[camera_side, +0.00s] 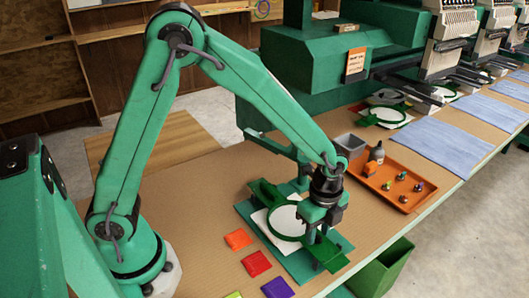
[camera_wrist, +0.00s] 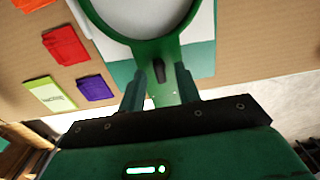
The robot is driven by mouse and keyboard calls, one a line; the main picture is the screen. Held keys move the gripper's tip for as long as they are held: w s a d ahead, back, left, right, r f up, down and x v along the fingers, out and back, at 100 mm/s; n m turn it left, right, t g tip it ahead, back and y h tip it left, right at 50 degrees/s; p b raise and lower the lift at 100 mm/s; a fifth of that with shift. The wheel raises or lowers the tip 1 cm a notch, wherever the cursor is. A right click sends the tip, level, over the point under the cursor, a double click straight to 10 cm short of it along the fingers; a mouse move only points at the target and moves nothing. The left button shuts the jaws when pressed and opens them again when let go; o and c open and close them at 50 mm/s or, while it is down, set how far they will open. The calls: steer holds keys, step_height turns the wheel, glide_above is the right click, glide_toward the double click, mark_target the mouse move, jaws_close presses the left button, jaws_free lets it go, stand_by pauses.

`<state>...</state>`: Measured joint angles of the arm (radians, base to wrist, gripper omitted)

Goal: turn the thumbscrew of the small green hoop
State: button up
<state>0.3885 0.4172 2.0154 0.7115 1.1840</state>
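The small green hoop (camera_side: 270,222) holds white cloth and lies on a green plate (camera_side: 245,209) on the work table. In the wrist view, the green hoop (camera_wrist: 177,40) fills the top middle. Its dark thumbscrew (camera_wrist: 158,71) sticks out from the near edge of the ring. My gripper (camera_wrist: 160,78) has its two fingers apart, one on each side of the thumbscrew, with gaps visible between. In the side view, my gripper (camera_side: 315,236) points down at the hoop's near right side, and the thumbscrew cannot be made out there.
Orange (camera_side: 238,239), red (camera_side: 256,263) and purple (camera_side: 278,288) packets lie left of the hoop's plate. An orange tray (camera_side: 408,205) with several small items stands right of my gripper, near a grey box (camera_side: 350,147). A green bin (camera_side: 385,268) stands beyond the table edge.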

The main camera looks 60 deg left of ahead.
mark_target(317, 235)
step_height(317, 235, up, 7)
steer(key=shift+r, duration=0.2)
stand_by(0.4)
steer(key=shift+r, duration=0.1)
steer(key=shift+a+r, duration=0.2)
steer(key=shift+r, duration=0.05)
steer(key=s+a+r+n+t, duration=0.5)
steer(key=s+a+r+n, duration=0.7)
steer(key=s+a+n, duration=0.3)
steer(key=shift+s+n+t, duration=0.15)
steer(key=shift+n+t, duration=0.15)
steer(key=shift+n, duration=1.2)
